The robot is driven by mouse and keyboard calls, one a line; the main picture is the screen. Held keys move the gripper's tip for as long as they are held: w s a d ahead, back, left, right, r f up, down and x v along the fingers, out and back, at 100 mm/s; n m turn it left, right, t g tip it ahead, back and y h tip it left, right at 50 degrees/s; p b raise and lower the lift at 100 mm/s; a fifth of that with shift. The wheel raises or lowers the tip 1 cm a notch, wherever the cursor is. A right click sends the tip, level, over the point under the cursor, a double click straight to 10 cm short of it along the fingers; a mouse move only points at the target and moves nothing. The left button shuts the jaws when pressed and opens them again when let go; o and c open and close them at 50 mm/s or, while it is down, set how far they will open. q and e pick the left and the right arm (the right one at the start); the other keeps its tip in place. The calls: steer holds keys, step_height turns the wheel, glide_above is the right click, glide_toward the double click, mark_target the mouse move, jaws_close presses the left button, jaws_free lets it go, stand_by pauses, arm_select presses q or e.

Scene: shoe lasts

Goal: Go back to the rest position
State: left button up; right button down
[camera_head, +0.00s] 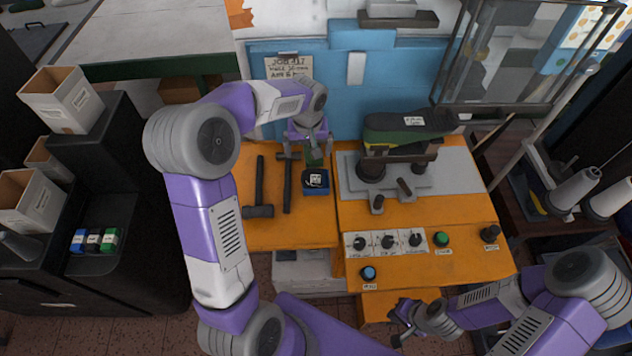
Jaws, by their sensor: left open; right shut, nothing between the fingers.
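My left gripper (313,150) is open and points down at the back of the orange bench, just above a small blue block (316,190) with a white label. Something green shows between its fingers and the block; I cannot tell whether the fingers touch it. My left arm arches in from the lower left over the bench's left side. My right gripper (398,326) is shut and empty, low in front of the bench's front edge. My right arm comes in from the lower right.
Two hammers (259,190) lie on the orange bench (290,235) left of the blue block. A machine holding a dark shoe form (408,128) stands at right, behind a panel of knobs (388,242) and buttons. A glass cabinet (500,60) rises at the back right.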

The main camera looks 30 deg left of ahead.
arm_select(q)
steer(key=shift+r, duration=0.3)
steer(key=shift+r, duration=0.1)
